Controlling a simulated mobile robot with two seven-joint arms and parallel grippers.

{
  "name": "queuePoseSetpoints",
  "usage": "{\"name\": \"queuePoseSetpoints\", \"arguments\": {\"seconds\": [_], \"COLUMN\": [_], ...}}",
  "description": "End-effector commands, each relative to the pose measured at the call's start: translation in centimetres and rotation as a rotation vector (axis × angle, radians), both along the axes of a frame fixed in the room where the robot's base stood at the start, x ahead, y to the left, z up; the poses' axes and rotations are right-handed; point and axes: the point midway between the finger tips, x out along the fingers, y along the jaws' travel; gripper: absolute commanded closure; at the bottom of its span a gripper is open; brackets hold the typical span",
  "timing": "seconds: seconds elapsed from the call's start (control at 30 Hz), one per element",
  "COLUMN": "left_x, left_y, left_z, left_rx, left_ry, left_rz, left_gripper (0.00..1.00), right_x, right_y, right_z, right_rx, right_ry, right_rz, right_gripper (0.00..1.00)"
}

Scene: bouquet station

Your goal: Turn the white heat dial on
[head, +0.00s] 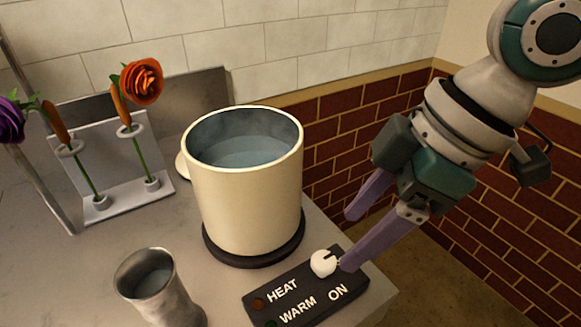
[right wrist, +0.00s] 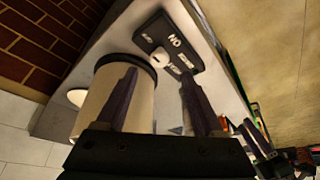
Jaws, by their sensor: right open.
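The white heat dial (head: 323,262) is a round knob with a dark pointer mark, at the back edge of a black control box (head: 318,290) lettered HEAT, WARM and ON. My right gripper (head: 348,239) has purple fingers, open with nothing between them. In the head view its nearer fingertip is right beside the dial's right side; I cannot tell whether they touch. In the right wrist view, the dial (right wrist: 157,58) shows beyond and between the two finger tips (right wrist: 158,80).
A cream pot (head: 248,205) of water stands on a dark round base behind the box. A metal cup (head: 150,285) is front left. A rack (head: 130,195) holds an orange flower (head: 141,82) and a purple flower (head: 10,120). The counter ends just right of the box.

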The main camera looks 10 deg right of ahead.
Motion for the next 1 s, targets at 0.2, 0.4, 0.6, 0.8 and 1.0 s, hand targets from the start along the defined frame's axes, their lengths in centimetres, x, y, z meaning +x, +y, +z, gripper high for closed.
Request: {"name": "queuePoseSetpoints", "arguments": {"seconds": [0.2, 0.4, 0.6, 0.8, 1.0], "left_x": [0.0, 0.0, 0.0, 0.1, 0.1], "left_y": [0.0, 0.0, 0.0, 0.0, 0.0], "left_z": [-0.6, -0.9, -0.9, -0.8, -0.8], "left_rx": [0.0, 0.0, 0.001, 0.001, 0.001], "left_ry": [0.001, 0.0, -0.001, -0.002, -0.003], "left_rz": [0.0, -0.001, -0.001, -0.001, -0.001], "left_gripper": [0.5, 0.5, 0.5, 0.5, 0.5], "right_x": [0.5, 0.9, 0.9, 0.9, 0.9], "right_y": [1.5, 2.1, 2.2, 2.2, 2.1], "right_z": [-3.9, -5.6, -5.7, -5.7, -5.7], "right_rx": [0.0, 0.0, 0.0, 0.0, -0.001], "right_ry": [0.002, 0.0, -0.001, 0.0, -0.001], "right_rz": [0.001, 0.001, 0.002, 0.001, 0.001], "right_gripper": [0.31, 0.31, 0.31, 0.43, 0.65]}}
